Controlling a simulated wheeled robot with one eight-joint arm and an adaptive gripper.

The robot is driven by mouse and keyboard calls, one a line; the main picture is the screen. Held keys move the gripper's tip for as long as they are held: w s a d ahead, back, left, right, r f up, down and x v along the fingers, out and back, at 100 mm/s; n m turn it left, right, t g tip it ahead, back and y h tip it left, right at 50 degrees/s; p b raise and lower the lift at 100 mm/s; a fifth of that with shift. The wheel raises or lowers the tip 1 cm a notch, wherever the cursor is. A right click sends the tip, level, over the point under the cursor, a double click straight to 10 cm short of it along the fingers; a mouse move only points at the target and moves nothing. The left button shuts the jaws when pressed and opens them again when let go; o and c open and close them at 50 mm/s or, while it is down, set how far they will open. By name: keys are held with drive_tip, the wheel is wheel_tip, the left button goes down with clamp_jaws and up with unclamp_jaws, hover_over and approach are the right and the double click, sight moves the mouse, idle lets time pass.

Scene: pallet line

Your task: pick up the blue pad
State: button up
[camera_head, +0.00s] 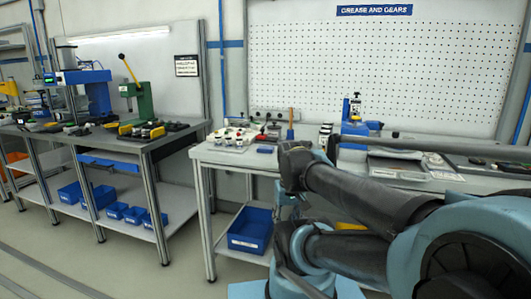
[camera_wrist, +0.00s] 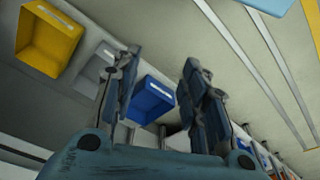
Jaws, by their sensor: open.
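A small flat blue piece (camera_head: 265,149), which looks like the blue pad, lies near the front edge of the middle workbench (camera_head: 231,158) in the head view. It is small there, and I cannot make it out in the wrist view. My gripper (camera_wrist: 160,62) is open and empty in the wrist view, its two dark fingers spread apart. A blue bin (camera_wrist: 153,100) shows beyond the gap between them. In the head view my arm stands to the right of the blue piece, and I cannot make out the gripper clearly.
White trays with small parts (camera_head: 232,137) lie left of the blue piece. A blue bin (camera_head: 250,230) sits on the lower shelf. A yellow bin (camera_wrist: 48,38) shows in the wrist view. Open floor lies between the benches.

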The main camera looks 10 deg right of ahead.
drive_tip(key=o, duration=0.4)
drive_tip(key=w+r+n, duration=0.1)
drive_tip(key=w+r, duration=0.2)
drive_tip(key=w+r+n, duration=0.1)
drive_tip(key=w+r, duration=0.2)
drive_tip(key=r, duration=0.1)
drive_tip(key=w+r+n, duration=0.1)
drive_tip(key=w+r, duration=0.1)
drive_tip(key=r, duration=0.2)
drive_tip(key=shift+w+g, duration=0.3)
drive_tip(key=shift+w, duration=0.1)
drive_tip(key=shift+c, duration=0.2)
wheel_tip(320, 180, up, 18)
drive_tip(key=n+g, duration=0.2)
drive_tip(key=n, duration=0.8)
hover_over(265, 147)
wheel_tip(265, 147, down, 17)
drive_tip(key=shift+w+r, duration=0.1)
drive_tip(key=shift+r, duration=0.1)
